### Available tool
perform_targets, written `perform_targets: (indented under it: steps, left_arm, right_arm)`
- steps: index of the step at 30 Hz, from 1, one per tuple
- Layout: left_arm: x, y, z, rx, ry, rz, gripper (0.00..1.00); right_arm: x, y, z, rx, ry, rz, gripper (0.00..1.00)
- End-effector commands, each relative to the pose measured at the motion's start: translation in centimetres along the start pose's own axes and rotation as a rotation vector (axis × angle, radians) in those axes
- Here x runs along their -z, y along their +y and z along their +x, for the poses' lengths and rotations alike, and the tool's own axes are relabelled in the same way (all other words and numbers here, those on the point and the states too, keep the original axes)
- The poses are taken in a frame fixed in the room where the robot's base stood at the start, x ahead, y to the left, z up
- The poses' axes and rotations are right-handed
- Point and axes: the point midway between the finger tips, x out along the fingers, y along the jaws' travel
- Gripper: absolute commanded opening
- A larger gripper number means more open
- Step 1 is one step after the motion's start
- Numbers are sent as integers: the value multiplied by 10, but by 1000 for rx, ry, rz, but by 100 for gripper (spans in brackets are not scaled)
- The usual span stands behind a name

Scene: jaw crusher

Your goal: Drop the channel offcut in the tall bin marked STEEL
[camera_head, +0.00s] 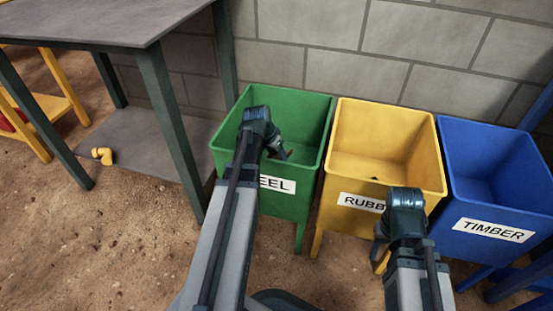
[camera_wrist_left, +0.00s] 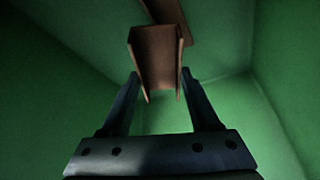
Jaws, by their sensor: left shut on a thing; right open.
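The green bin (camera_head: 228,160) stands at the left of the row; its label is partly hidden by my left arm and reads "EEL". My left gripper (camera_head: 277,150) reaches over its rim and is inside or just above its opening. In the left wrist view the gripper (camera_wrist_left: 161,78) is shut on a brown, U-shaped channel offcut (camera_wrist_left: 154,52), with green bin walls around it. Only a small brown bit of the offcut (camera_head: 288,154) shows in the head view. My right gripper (camera_head: 380,245) is open in front of the yellow bin.
A yellow bin (camera_head: 437,160) labelled "RUBB", partly hidden, and a blue bin (camera_head: 500,150) marked TIMBER stand to the right. A dark-topped table (camera_head: 90,22) is at the left, with a yellow elbow piece (camera_head: 102,155) low down. A block wall (camera_head: 320,40) closes the back.

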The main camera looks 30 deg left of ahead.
Motion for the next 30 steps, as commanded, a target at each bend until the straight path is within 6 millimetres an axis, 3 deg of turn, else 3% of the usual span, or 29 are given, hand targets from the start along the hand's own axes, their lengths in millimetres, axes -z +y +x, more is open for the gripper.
perform_targets:
  steps: [25, 26, 30]
  left_arm:
    - [-6, 0, 14, 0, 1, 0, 0]
    - [-6, 0, 14, 0, 0, 0, 67]
    - [-6, 0, 14, 0, 0, 0, 92]
  right_arm:
    - [1, -2, 15, 0, 1, 0, 50]
    - [1, -2, 15, 0, 1, 0, 50]
    - [1, -2, 15, 0, 1, 0, 50]
